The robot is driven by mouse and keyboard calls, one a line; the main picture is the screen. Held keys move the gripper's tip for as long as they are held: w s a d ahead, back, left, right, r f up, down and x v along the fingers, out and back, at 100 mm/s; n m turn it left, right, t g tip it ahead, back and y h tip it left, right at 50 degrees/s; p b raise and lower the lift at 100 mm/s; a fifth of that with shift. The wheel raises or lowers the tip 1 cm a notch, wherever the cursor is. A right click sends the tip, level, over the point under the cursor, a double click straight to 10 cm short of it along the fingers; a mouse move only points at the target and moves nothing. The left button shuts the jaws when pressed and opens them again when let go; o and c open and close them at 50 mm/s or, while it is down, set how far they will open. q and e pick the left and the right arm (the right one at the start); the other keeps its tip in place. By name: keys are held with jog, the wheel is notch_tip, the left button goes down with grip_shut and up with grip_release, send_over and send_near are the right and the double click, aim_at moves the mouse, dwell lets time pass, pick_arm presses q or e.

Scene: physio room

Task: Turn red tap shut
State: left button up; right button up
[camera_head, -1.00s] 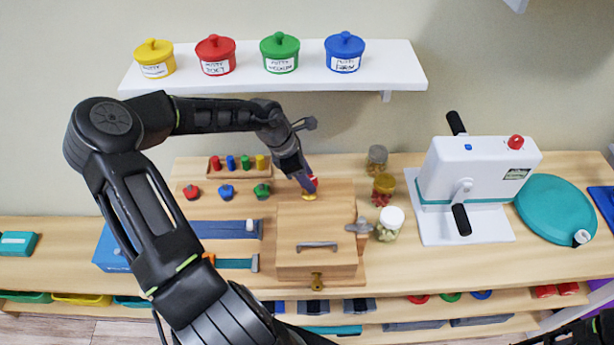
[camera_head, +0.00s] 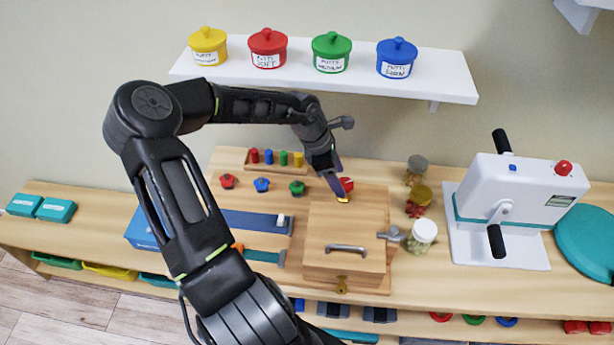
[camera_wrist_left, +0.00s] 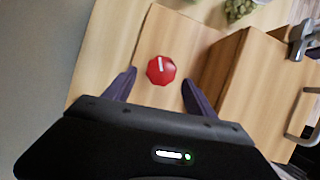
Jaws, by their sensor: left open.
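The red tap has a red many-sided knob (camera_wrist_left: 161,70) with a white mark on top, seen from above in the left wrist view. In the head view its red knob (camera_head: 347,184) shows beside my fingertips, with a bit of yellow below it, behind the wooden box. My left gripper (camera_head: 341,195) points down at it. In the left wrist view the open purple fingers (camera_wrist_left: 158,84) stand on either side of the knob, with gaps showing between them and it. The fingers partly hide the tap in the head view. My right gripper is not in view.
The wooden box (camera_head: 330,236) with a metal handle stands just in front of the tap. Red, blue and green knobs (camera_head: 262,185) lie to its left. Jars (camera_head: 423,234) stand to its right, then a white crank machine (camera_head: 520,190). A shelf with putty pots (camera_head: 460,90) hangs above.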

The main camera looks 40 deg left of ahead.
pick_arm(q)
jog(key=s+a, duration=0.7)
jog(key=a, duration=0.1)
jog(key=shift+s, duration=0.3)
jog(key=shift+d, duration=0.1)
jog(key=shift+s, duration=0.1)
jog(key=shift+c, duration=0.2)
